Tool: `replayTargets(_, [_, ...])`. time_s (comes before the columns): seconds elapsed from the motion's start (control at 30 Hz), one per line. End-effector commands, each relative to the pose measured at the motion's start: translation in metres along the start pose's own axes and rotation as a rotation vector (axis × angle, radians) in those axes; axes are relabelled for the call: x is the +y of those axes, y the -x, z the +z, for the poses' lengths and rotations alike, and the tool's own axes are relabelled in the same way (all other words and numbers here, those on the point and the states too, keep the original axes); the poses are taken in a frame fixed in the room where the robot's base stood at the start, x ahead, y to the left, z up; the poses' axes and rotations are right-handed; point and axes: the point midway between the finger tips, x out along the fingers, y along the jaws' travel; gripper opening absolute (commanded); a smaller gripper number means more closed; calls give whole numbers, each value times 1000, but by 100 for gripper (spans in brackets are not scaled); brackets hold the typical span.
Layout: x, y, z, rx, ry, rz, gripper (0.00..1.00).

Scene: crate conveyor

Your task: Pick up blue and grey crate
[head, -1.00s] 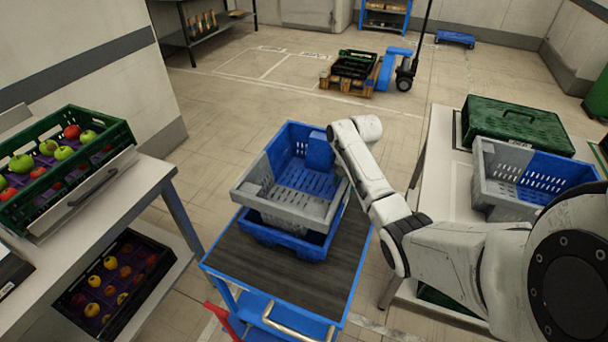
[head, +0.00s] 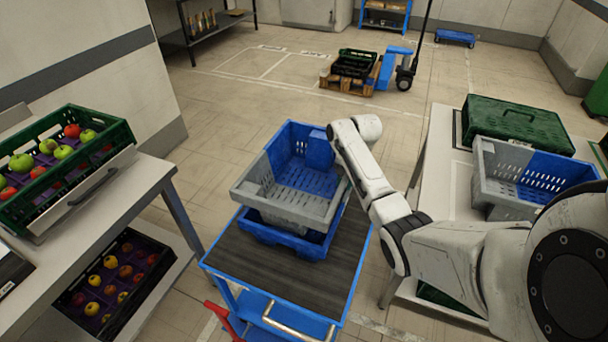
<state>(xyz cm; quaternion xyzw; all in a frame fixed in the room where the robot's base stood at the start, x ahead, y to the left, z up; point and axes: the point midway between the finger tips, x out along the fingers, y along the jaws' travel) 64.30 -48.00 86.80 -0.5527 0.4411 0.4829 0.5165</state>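A blue and grey crate (head: 262,203) is in the middle of the head view, above a blue crate (head: 262,235) on a trolley. It overlaps the lower crate off-square; I cannot tell whether it rests on it or hangs just above. My gripper (head: 318,150) shows as a blue block at the crate's inner right side, at the end of my white arm. Its fingers are hidden, so I cannot see whether they close on the crate wall. A second blue and grey crate (head: 492,184) stands on the right table.
The trolley (head: 270,278) has a bare dark top in front. A green closed crate (head: 517,122) stands on the right table (head: 455,180). At left, a green crate (head: 117,130) of apples sits on a stand. The floor beyond the trolley is clear up to a pallet (head: 345,84).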

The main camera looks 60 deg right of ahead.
Motion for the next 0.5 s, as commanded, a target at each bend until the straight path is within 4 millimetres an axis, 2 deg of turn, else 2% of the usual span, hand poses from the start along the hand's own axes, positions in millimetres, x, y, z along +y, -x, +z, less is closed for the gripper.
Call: replayTargets(0.5, [-4, 9, -1, 3, 2, -3, 0])
